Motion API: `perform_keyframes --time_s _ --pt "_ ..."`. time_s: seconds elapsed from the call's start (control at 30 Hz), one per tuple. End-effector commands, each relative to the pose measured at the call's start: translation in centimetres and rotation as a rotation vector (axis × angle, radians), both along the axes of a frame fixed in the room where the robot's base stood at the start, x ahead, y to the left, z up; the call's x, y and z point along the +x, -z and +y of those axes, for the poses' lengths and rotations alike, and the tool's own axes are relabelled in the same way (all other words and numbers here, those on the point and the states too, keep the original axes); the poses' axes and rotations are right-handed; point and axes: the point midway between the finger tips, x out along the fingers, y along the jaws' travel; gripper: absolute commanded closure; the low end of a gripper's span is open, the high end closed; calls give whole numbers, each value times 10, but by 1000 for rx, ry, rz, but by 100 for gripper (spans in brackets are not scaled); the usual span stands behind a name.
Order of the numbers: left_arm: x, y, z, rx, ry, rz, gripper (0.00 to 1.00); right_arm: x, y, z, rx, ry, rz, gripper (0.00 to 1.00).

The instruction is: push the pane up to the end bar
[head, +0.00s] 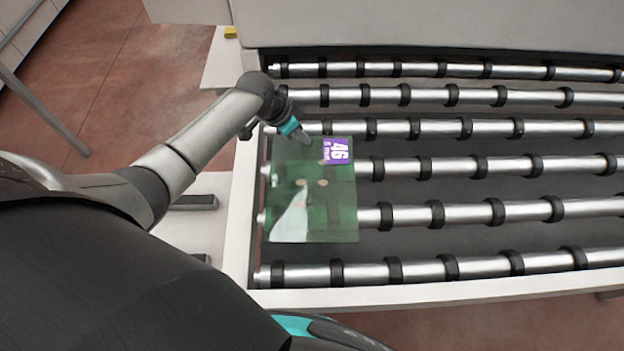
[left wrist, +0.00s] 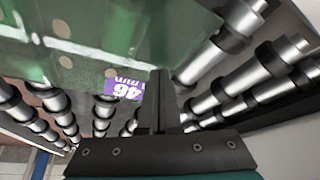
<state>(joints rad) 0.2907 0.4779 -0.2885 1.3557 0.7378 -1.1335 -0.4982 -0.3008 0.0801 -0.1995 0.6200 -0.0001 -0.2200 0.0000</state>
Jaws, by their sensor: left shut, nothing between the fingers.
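The pane (head: 312,205) is a greenish, reflective glass sheet lying flat on the rollers at the left end of the conveyor. A purple label marked 46 (head: 337,152) is on its far right corner. In the left wrist view the pane (left wrist: 100,25) fills the upper left, with the label (left wrist: 123,90) near the finger. My left gripper (head: 303,137) is shut and empty at the pane's far edge; I cannot tell whether it touches the glass. Its closed fingers (left wrist: 158,100) show in the left wrist view. I cannot make out the end bar for certain. My right gripper is not in view.
Steel rollers with black rings (head: 470,213) run to the right, clear of other panes. A pale frame (head: 241,210) edges the conveyor on the left, and a grey machine housing (head: 430,22) stands along the far side. Reddish floor (head: 110,75) lies left.

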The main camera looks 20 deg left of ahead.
Motion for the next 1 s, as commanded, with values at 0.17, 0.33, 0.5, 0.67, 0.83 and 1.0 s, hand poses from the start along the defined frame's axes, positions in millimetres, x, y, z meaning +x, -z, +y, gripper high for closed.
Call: perform_keyframes --time_s 0.17,0.33,0.5,0.67,0.83,1.0 --pt "0 0 0 0 0 0 100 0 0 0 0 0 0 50" --pt "2 1 1 1 0 -1 100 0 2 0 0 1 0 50" --pt "8 2 4 1 0 -2 100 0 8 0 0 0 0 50" --pt "14 2 7 2 0 -1 100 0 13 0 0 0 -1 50" --pt "20 2 10 1 0 0 100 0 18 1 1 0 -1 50" --pt "26 1 13 0 0 -1 100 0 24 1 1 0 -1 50"
